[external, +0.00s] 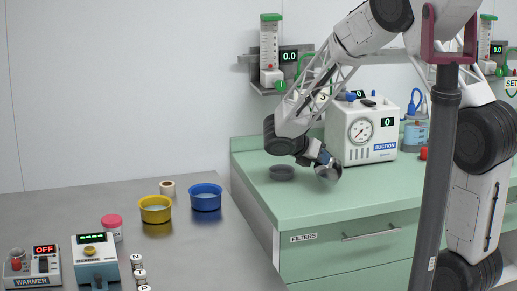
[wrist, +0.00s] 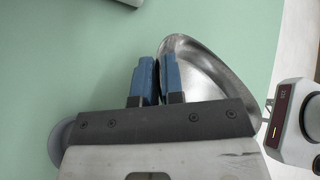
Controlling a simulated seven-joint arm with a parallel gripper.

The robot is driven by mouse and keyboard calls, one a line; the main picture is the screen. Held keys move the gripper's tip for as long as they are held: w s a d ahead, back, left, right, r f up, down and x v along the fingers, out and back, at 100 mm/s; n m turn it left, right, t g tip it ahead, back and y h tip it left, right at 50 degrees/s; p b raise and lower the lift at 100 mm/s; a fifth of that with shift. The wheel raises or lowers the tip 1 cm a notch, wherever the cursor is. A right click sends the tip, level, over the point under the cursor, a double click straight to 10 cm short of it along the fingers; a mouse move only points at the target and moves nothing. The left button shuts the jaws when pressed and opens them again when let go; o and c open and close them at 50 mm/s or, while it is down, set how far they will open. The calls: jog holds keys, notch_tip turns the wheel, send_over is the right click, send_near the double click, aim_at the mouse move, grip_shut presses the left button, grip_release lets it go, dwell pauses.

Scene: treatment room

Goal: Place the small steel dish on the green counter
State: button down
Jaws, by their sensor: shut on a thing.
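The small steel dish (external: 328,173) is tilted in my gripper (external: 322,160), just above or at the surface of the green counter (external: 360,195). In the wrist view the dish (wrist: 205,72) shows its shiny inside, with its left rim between the blue fingertips of my gripper (wrist: 158,80). The fingers are shut on that rim. I cannot tell whether the dish touches the counter. The wrist view shows the green counter top (wrist: 70,60) behind it.
The suction unit (external: 362,135) stands behind. A steel table (external: 190,250) at left holds a yellow bowl (external: 155,209) and a blue bowl (external: 206,197). The counter's right front is clear.

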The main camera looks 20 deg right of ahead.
aim_at(321, 168)
jog(key=shift+f, duration=1.75)
jog(key=c, duration=1.2)
grip_release()
jog(key=shift+c, duration=0.2)
jog(key=v, duration=1.2)
jog(key=shift+d+r, duration=0.1)
